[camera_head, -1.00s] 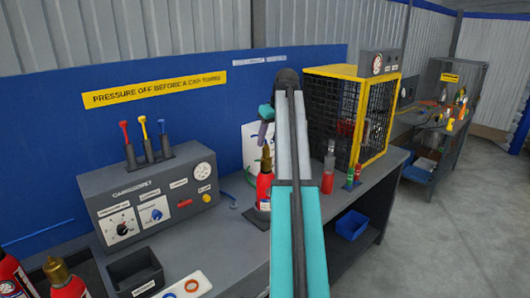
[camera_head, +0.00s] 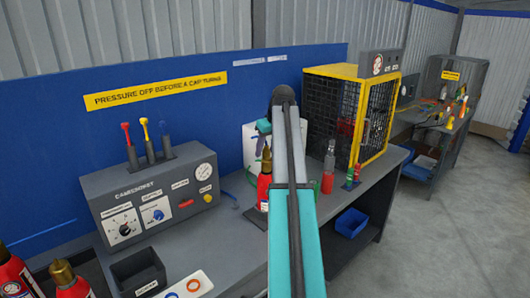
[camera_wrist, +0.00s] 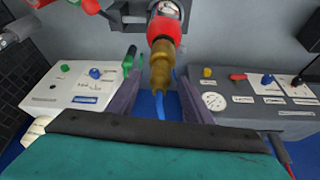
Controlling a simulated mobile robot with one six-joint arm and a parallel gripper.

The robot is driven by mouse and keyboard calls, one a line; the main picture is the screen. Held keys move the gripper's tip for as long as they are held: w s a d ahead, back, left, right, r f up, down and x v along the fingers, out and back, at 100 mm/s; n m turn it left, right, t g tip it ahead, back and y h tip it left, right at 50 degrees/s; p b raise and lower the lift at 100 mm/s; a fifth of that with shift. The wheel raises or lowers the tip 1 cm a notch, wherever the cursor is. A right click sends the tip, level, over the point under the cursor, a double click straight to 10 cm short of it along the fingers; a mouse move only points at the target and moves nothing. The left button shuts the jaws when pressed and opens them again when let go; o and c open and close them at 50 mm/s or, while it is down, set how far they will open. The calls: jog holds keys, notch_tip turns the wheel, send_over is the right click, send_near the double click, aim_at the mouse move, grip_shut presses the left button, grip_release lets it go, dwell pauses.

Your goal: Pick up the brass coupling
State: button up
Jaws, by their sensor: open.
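A brass coupling (camera_head: 265,161) sits upright on top of a red extinguisher (camera_head: 264,190) on the grey bench. In the wrist view the brass coupling (camera_wrist: 161,63) points toward the camera from the red extinguisher body (camera_wrist: 165,25). My gripper (camera_wrist: 159,80) is open, with one finger on each side of the coupling's near end. Gaps show between both fingers and the brass, so nothing is gripped.
A grey control box (camera_head: 155,200) with knobs and a gauge stands left of the extinguisher. A bottle with red liquid (camera_head: 328,178) and a yellow-framed cage (camera_head: 345,120) stand to the right. Another brass-topped extinguisher (camera_head: 70,285) is at lower left, near a black bin (camera_head: 137,272).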

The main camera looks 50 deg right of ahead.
jog(key=shift+f, duration=0.15)
dwell(0.4)
grip_shut()
